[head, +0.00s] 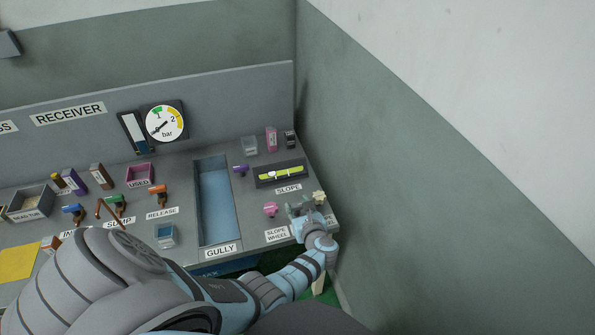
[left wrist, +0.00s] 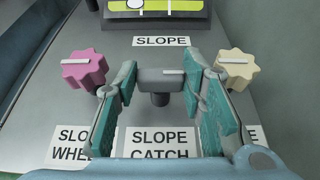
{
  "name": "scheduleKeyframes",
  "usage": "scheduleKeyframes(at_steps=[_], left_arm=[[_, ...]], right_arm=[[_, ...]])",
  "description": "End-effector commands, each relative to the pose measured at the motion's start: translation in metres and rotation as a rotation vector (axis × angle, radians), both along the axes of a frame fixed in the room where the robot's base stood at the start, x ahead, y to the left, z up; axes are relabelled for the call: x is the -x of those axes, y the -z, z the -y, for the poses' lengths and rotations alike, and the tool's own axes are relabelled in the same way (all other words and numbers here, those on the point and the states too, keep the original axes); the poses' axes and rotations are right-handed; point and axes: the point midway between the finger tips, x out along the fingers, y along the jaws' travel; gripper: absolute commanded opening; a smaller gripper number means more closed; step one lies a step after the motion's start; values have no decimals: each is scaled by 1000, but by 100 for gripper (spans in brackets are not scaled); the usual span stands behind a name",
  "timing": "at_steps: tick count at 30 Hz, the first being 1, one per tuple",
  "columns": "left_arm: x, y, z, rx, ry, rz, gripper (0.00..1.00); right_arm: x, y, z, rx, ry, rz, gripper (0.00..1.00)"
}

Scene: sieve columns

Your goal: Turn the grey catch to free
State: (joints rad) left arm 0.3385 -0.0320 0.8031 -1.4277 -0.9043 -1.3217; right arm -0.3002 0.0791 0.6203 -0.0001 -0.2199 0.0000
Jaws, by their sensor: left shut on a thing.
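The grey catch (left wrist: 165,79) is a short bar with a white line on a dark post, behind the SLOPE CATCH label (left wrist: 160,142) in the left wrist view. Its bar lies crosswise, left to right. My left gripper (left wrist: 163,88) is shut on it, with one green-padded finger at each end of the bar. In the head view my left gripper (head: 304,208) is at the right end of the bench and largely hides the catch. My right gripper is not in view.
A pink slope wheel (left wrist: 84,69) stands close left of my fingers and a cream knob (left wrist: 237,66) close right. Behind is the yellow-green slope level (head: 280,173). The blue gully (head: 217,200) lies to the left. A wall (head: 420,180) rises at the right.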

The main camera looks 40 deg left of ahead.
Motion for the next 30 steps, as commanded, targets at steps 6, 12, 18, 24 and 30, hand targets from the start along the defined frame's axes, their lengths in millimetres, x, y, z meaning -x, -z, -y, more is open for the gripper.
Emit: scheduleKeyframes(at_steps=[6, 12, 18, 24, 30], left_arm=[[0, -1, 0, 1, -13, 1, 9], [0, -1, 0, 1, -12, 1, 9], [0, -1, 0, 1, -12, 1, 57], [0, -1, 0, 0, -11, 1, 57], [-1, -9, 0, 0, -12, 4, 57]], right_arm=[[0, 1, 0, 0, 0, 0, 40], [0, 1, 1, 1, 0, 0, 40], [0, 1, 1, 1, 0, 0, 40], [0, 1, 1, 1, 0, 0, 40], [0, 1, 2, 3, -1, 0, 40]])
